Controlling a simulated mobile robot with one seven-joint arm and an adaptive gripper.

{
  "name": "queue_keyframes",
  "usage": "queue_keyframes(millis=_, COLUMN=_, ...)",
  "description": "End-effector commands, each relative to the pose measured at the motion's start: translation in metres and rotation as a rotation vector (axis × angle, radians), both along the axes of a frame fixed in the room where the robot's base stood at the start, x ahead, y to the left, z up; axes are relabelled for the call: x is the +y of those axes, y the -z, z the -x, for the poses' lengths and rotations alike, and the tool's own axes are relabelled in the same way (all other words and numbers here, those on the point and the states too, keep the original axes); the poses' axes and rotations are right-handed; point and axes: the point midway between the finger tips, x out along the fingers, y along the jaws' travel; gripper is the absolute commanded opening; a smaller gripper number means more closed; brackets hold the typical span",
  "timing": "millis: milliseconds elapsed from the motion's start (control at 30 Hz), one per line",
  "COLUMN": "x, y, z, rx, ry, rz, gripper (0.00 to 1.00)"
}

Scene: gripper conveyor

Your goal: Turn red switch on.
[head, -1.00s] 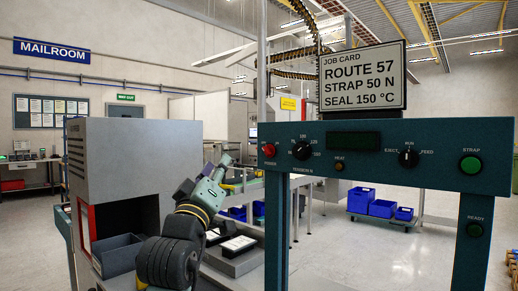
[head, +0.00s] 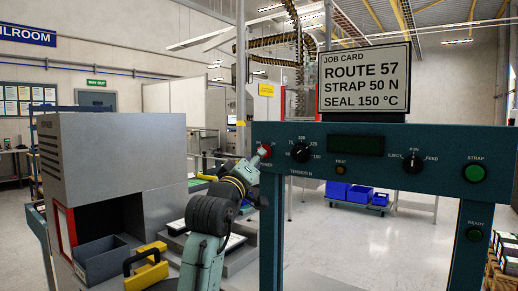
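The red switch (head: 265,151) is at the left end of the teal control panel (head: 350,185), above the word POWER. My gripper (head: 258,158) is at the panel's left edge, right at the switch, and covers part of it. I cannot tell whether it touches the switch. The fingers are too small to show whether they are open or shut. The switch's lever position is not clear. The display (head: 356,145) on the panel is dark.
Right of the switch are a tension knob (head: 301,152), a small orange lamp (head: 340,169), a mode knob (head: 412,163) and a green strap button (head: 474,173). A grey machine (head: 120,160) stands at the left. A yellow handled object (head: 147,272) is at lower left.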

Motion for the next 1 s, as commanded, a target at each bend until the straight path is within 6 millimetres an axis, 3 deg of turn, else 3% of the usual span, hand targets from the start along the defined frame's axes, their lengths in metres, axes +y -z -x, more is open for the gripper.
queue_keyframes(millis=233, x=-0.01, y=-0.01, z=-0.028, rx=0.0, ry=0.0, rz=-0.001, gripper=0.29)
queue_keyframes(millis=600, x=-0.012, y=-0.01, z=-0.033, rx=-0.002, ry=0.0, rz=0.0, gripper=0.29)
queue_keyframes(millis=1000, x=-0.012, y=-0.01, z=-0.033, rx=-0.001, ry=-0.001, rz=0.0, gripper=0.03)
